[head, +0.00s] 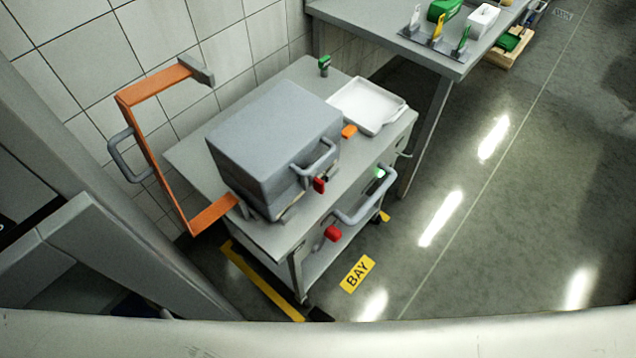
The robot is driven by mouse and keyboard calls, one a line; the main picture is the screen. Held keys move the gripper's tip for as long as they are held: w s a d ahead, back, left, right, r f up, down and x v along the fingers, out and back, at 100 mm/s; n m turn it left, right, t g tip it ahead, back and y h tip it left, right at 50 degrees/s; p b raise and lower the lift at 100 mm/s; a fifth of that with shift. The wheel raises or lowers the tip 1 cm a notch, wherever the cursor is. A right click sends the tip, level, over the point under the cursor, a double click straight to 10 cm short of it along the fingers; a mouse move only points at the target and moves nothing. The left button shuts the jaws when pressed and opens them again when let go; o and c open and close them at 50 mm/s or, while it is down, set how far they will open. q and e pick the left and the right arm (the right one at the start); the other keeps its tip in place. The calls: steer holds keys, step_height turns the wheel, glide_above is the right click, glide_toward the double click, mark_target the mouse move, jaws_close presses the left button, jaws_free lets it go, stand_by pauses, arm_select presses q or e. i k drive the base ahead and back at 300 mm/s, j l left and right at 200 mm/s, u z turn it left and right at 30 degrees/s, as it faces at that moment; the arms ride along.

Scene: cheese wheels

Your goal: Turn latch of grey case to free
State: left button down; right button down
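The grey case (262,135) sits shut on top of a grey cart (285,235). A grey bar handle (322,158) is on its front right side. A small red piece (319,185), which looks like the latch, is just below that handle near the case's lower edge. I cannot tell from this distance whether it is turned to locked or free. Neither of my grippers is in view, and nothing is touching the case's front.
An orange frame (150,150) with a grey handle (122,160) stands at the cart's left. The cart has a push handle (365,208) and red knob (333,233). Floor at right is clear.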

mark_target(318, 184)
steer(key=l, duration=1.65)
